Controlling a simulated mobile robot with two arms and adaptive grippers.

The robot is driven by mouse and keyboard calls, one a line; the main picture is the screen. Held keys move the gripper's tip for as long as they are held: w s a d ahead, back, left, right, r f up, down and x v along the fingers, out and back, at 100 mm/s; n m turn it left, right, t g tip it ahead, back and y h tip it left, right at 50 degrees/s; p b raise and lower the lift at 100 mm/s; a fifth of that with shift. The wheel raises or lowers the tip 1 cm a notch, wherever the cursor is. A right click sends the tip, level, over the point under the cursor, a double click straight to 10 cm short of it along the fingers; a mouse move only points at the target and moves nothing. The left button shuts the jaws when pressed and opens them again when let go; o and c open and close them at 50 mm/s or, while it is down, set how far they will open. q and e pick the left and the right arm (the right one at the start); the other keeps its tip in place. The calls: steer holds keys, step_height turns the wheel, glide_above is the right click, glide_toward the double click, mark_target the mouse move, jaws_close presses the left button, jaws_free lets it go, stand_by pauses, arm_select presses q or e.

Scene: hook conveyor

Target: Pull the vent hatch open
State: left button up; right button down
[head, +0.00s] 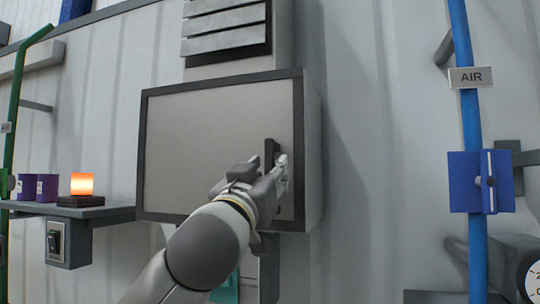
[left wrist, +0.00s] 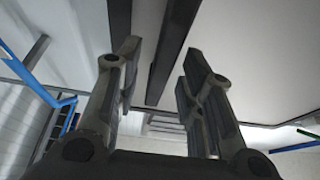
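The vent hatch (head: 200,150) is a grey panel with a dark frame on a box on the wall, and it looks shut. Its dark upright handle (head: 270,152) is near the right edge. My left gripper (head: 281,168) is at the handle and covers its lower part. In the left wrist view, the fingers of my left gripper (left wrist: 161,58) stand apart, with the dark handle bar (left wrist: 172,50) showing between them. I cannot tell whether either finger touches it. My right gripper is not in view.
A louvred vent (head: 226,28) is above the hatch. At the left, a shelf (head: 110,212) holds purple cups (head: 47,187) and a lit orange lamp (head: 82,184). A blue pipe (head: 468,110) with an AIR sign (head: 471,77) stands at the right. The wall between hatch and pipe is clear.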

arm_select(q)
steer(key=shift+w+d+r, duration=0.2)
steer(key=shift+w+r, duration=0.05)
steer(key=shift+w, duration=0.4)
steer(key=shift+c, duration=0.3)
jaws_close()
